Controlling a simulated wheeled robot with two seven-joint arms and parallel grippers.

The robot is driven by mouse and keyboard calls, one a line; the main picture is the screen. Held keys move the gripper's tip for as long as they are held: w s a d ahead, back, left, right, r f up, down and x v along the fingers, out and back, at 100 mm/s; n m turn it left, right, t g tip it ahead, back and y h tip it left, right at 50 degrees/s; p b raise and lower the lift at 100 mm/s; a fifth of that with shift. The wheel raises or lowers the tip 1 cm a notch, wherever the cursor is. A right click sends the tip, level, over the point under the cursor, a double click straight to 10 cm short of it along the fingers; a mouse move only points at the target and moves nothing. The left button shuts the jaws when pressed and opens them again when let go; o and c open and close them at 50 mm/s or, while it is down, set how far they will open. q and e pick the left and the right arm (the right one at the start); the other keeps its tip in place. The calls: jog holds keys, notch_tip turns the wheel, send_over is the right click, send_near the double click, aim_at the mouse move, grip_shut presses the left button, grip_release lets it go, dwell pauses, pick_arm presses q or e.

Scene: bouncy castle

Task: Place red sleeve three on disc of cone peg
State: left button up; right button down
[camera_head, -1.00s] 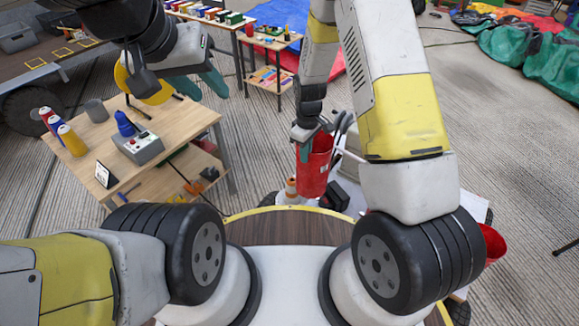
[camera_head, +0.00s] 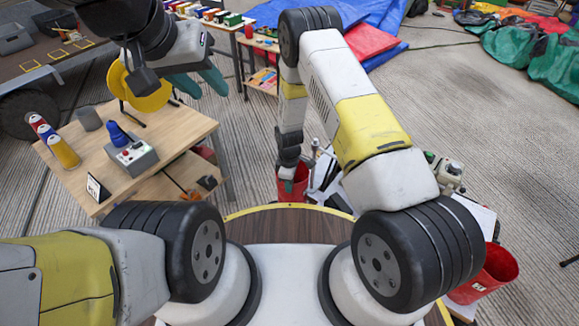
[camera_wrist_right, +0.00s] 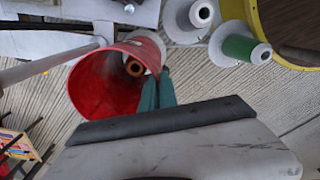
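A red sleeve (camera_head: 285,190), an open hollow tube, is low in front of my wooden-topped base in the head view. My right gripper (camera_head: 289,183) is at its rim. In the right wrist view, the teal fingers (camera_wrist_right: 157,90) are close together at the right wall of the sleeve (camera_wrist_right: 95,88), pinching it. My left gripper (camera_head: 198,83) is open and empty above the wooden table.
Two flanged pegs, one white (camera_wrist_right: 190,18) and one green (camera_wrist_right: 240,48), stand close beside the held sleeve. The wooden table (camera_head: 85,150) at left carries a grey control box (camera_head: 132,158) and several cans. Open paved floor (camera_head: 470,130) lies at the right.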

jog(key=shift+f, duration=2.05)
jog(key=c, duration=1.6)
grip_release()
jog(key=shift+c, duration=0.2)
